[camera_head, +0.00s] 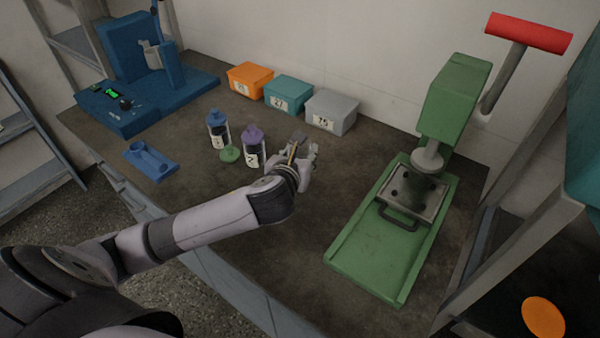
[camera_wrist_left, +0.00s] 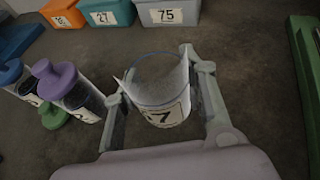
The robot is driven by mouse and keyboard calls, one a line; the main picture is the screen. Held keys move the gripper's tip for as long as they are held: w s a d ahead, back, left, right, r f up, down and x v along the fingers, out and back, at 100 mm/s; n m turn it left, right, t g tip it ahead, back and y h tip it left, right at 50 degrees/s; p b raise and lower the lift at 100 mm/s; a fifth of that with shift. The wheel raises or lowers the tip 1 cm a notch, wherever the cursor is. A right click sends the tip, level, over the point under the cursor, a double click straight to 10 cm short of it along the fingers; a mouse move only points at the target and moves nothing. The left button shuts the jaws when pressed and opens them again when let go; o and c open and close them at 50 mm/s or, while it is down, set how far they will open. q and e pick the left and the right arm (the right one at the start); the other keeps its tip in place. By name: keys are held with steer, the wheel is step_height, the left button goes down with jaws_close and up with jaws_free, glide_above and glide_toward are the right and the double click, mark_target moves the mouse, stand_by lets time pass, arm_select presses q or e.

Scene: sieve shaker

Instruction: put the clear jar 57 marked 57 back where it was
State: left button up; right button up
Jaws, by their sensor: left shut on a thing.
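My left gripper (camera_head: 297,160) is over the middle of the table, right of the purple-lidded jar. In the left wrist view its fingers (camera_wrist_left: 157,88) are shut on the clear jar 57 (camera_wrist_left: 160,82), one on each side. The jar is open-topped, with a white label; a 7 shows and the first digit is partly hidden. In the head view the jar is mostly hidden by the gripper. I cannot tell whether its base touches the table. My right gripper is not in view.
Jars with blue (camera_head: 217,130) and purple (camera_head: 253,147) lids stand left of my gripper, a green lid (camera_head: 229,155) between them. Behind are orange (camera_head: 250,80), teal (camera_head: 288,95) and grey (camera_head: 331,111) boxes. A green press (camera_head: 400,230) stands right; a blue machine (camera_head: 135,75), left.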

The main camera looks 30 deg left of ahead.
arm_select(q)
steer(key=shift+f, duration=0.65)
step_height(320, 180, down, 3)
steer(key=shift+f+b, duration=0.2)
steer(key=shift+b, duration=0.2)
steer(key=shift+f, duration=0.35)
steer(key=o, duration=1.3)
steer(key=shift+c, duration=0.2)
